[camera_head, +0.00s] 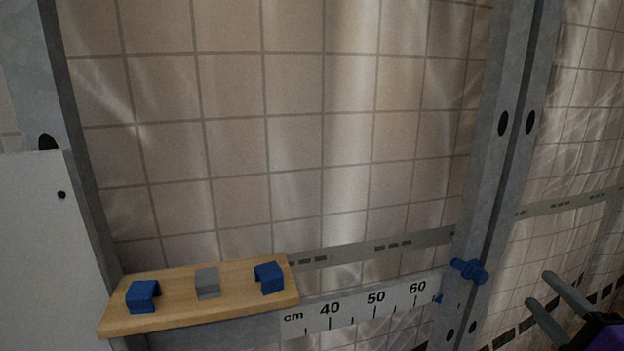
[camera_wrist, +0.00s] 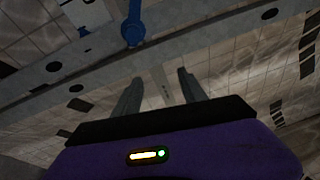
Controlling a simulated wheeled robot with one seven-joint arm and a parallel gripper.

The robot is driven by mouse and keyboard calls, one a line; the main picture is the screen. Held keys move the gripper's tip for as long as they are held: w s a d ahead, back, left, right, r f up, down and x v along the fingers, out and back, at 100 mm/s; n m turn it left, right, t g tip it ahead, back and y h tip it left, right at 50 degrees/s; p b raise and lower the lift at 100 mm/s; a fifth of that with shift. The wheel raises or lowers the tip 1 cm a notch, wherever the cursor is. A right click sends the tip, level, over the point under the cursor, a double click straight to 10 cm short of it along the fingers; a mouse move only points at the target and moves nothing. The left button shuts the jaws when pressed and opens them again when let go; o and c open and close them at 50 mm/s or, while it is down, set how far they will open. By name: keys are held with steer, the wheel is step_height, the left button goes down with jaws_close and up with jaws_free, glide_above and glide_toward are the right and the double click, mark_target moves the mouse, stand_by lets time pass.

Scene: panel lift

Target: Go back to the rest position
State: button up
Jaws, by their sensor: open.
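My gripper (camera_head: 548,298) is at the lower right of the head view, its two grey fingers apart with nothing between them. In the wrist view my gripper (camera_wrist: 160,88) also shows open and empty, with its purple body below. It is apart from the metal post (camera_head: 492,170) and to the right of the blue clamp (camera_head: 468,270) fixed on that post. The blue clamp also shows in the wrist view (camera_wrist: 132,32), beyond the fingers and to their upper left.
A wooden shelf (camera_head: 180,312) at lower left bears two blue brackets (camera_head: 143,296) (camera_head: 270,278) and a grey block (camera_head: 208,283). A cm ruler (camera_head: 350,307) runs from it toward the post. A white panel (camera_head: 38,250) stands at far left. A tiled wall (camera_head: 300,130) is behind.

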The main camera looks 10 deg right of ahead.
steer(key=s+a+f+n+g+y+b, duration=0.1)
steer(key=s+a+f+n, duration=0.5)
steer(key=s+a, duration=0.3)
steer(key=s+a+f+n+g+y+b, duration=0.1)
steer(key=s+a+f+n+b, duration=0.1)
steer(key=s+a+f+n, duration=0.5)
steer(key=s+a+f+n+g+y+b, duration=0.1)
steer(key=s+a+f+n, duration=0.5)
steer(key=s+a, duration=0.6)
steer(key=a+n+y+b, duration=0.1)
steer(key=a+n, duration=0.1)
steer(key=shift+s+a+f+n+g, duration=0.2)
steer(key=shift+s+f+n+g, duration=0.1)
steer(key=shift+s+f+n, duration=0.1)
